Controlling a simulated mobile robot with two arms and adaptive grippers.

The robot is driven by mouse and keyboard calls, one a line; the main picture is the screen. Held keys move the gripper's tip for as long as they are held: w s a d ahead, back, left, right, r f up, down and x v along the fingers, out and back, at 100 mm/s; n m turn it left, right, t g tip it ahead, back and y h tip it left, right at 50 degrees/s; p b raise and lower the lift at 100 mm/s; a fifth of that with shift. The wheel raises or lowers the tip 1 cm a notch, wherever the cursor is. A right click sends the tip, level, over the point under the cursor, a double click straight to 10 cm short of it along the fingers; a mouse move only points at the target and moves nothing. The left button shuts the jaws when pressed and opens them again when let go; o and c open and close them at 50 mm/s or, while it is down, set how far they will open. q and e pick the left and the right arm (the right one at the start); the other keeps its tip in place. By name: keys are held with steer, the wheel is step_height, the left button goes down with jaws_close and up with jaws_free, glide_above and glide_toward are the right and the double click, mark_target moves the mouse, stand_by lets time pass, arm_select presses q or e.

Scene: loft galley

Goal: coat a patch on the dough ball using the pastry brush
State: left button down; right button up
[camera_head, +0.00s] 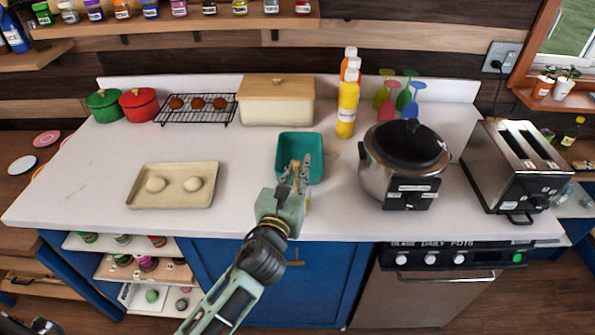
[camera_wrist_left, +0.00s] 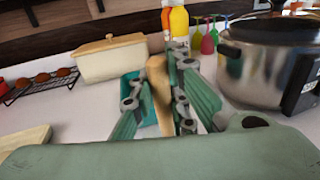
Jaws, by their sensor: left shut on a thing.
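My left gripper (camera_head: 298,180) is over the front part of a teal tray (camera_head: 300,137). It is shut on the wooden handle of the pastry brush (camera_head: 295,172). In the left wrist view the tan handle (camera_wrist_left: 158,88) stands up between the fingers; the bristles are hidden. Two pale dough balls, a left one (camera_head: 156,184) and a right one (camera_head: 193,184), sit on a beige baking tray (camera_head: 171,204) left of the gripper. The brush is apart from both balls. My right gripper is not in view.
A steel cooker (camera_head: 401,165) with a black lid and a toaster (camera_head: 517,165) stand to the right. Yellow (camera_head: 347,108) and orange bottles stand behind. A cream bread box (camera_head: 276,105) and a cooling rack (camera_head: 196,109) are at the back. Counter between tray and gripper is clear.

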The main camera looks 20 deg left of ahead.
mark_target(298, 162)
arm_select(q)
steer(key=shift+f+b, duration=0.4)
steer(key=shift+f, duration=0.2)
stand_by(1.0)
stand_by(0.5)
step_height(298, 162, up, 7)
steer(key=p, duration=0.8)
steer(key=shift+r, duration=0.15)
stand_by(0.5)
